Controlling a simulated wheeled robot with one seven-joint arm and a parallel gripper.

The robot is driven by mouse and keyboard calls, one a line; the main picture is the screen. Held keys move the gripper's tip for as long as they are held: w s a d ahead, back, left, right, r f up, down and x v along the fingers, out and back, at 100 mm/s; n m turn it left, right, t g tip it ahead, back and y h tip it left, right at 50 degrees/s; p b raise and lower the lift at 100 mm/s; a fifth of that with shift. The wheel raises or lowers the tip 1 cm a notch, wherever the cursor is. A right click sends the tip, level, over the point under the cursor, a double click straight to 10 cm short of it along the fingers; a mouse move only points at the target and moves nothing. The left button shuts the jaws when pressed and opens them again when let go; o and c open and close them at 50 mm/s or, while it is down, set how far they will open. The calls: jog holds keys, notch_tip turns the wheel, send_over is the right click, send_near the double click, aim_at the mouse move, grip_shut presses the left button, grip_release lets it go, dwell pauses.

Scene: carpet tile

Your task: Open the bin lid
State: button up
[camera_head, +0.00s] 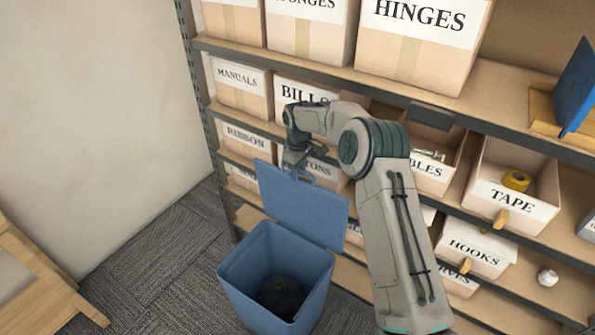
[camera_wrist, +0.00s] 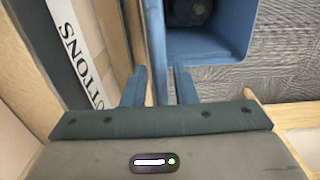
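The blue bin (camera_head: 262,296) stands on the carpet in front of the shelves, with its mouth open and a dark object (camera_head: 281,296) inside. Its blue lid (camera_head: 303,208) is swung up and leans back steeply towards the shelves. My gripper (camera_head: 297,168) is at the lid's upper edge. In the wrist view my gripper's two blue fingers (camera_wrist: 160,88) stand apart, and the raised lid (camera_wrist: 155,40) shows edge-on beyond and between them. I see no clear grip on it. The bin's interior (camera_wrist: 205,40) shows at the top of the wrist view.
Shelves of labelled boxes rise close behind the lid and arm, including the tape box (camera_head: 512,196) and hooks box (camera_head: 476,243). A wooden piece of furniture (camera_head: 40,285) stands at the left. Carpet (camera_head: 165,265) is clear left of the bin.

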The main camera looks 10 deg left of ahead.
notch_tip(320, 180, up, 14)
jog(key=b, duration=0.2)
dwell(0.4)
jog(key=shift+s, duration=0.1)
jog(key=s+d+r+m+t, duration=0.1)
jog(key=s+d+r+m, duration=0.2)
jog(key=s+d+r, duration=0.5)
jog(key=s+d+r+m+t, duration=0.1)
jog(key=s+d+r+m, duration=0.25)
jog(key=s+d, duration=0.5)
jog(key=s+d+f+m, duration=0.2)
jog(key=s, duration=0.5)
jog(key=s+d+f+m, duration=0.2)
jog(key=s+d, duration=0.1)
jog(key=s, duration=0.5)
jog(key=s+d+f+m+t, duration=0.1)
jog(key=s+d+f+m, duration=0.1)
jog(key=s, duration=0.5)
jog(key=shift+s+d, duration=0.2)
jog(key=shift+s, duration=0.15)
